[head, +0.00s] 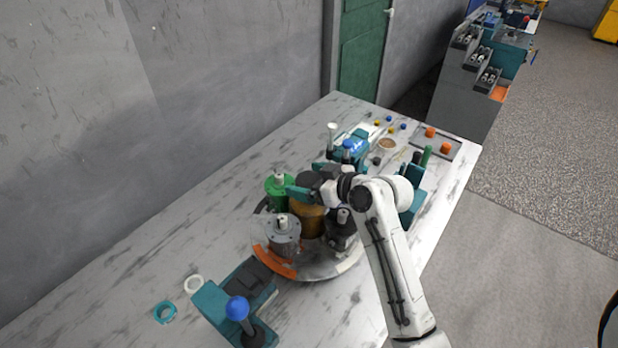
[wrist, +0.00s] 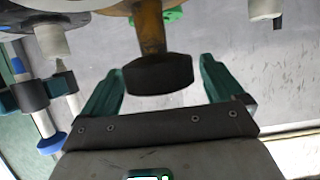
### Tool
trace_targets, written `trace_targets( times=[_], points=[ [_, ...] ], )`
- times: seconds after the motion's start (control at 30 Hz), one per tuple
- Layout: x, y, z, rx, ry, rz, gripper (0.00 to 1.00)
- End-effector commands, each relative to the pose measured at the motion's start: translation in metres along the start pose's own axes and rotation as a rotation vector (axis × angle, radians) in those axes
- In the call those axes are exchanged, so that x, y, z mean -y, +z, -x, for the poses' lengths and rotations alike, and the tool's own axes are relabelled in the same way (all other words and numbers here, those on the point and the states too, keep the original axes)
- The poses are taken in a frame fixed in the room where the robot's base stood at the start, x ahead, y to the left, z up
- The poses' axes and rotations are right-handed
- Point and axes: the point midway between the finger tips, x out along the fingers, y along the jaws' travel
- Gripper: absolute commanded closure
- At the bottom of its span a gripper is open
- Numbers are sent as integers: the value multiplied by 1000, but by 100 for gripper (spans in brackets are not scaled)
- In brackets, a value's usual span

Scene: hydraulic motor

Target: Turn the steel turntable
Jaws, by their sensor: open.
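The steel turntable (head: 322,270) is a round plate on the marble-topped bench in the head view. It carries a grey motor (head: 284,240), a green-topped part (head: 278,186), a dark part behind my arm and a brass-coloured centre post (head: 306,222). The post also shows in the wrist view (wrist: 150,28), with a dark cap (wrist: 158,75) on its end. My gripper (head: 297,188) is at the top of the post. In the wrist view its teal fingers (wrist: 160,70) are open on either side of the cap, with gaps visible. My arm hides the turntable's right side.
A teal fixture with a blue knob (head: 237,308) stands at the front left, near a white ring (head: 194,284) and a teal ring (head: 165,312). Another teal and blue fixture (head: 350,145) stands behind. A tray with orange pieces (head: 440,142) lies at the back right.

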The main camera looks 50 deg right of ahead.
Motion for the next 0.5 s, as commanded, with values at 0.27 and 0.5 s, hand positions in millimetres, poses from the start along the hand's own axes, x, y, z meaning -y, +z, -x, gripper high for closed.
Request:
trace_targets(
  times=[0.27, 0.5],
  points=[
    [0, 0, 0, -1, 0, 0, 15],
    [0, 0, 0, -1, 0, 0, 38]
  ],
)
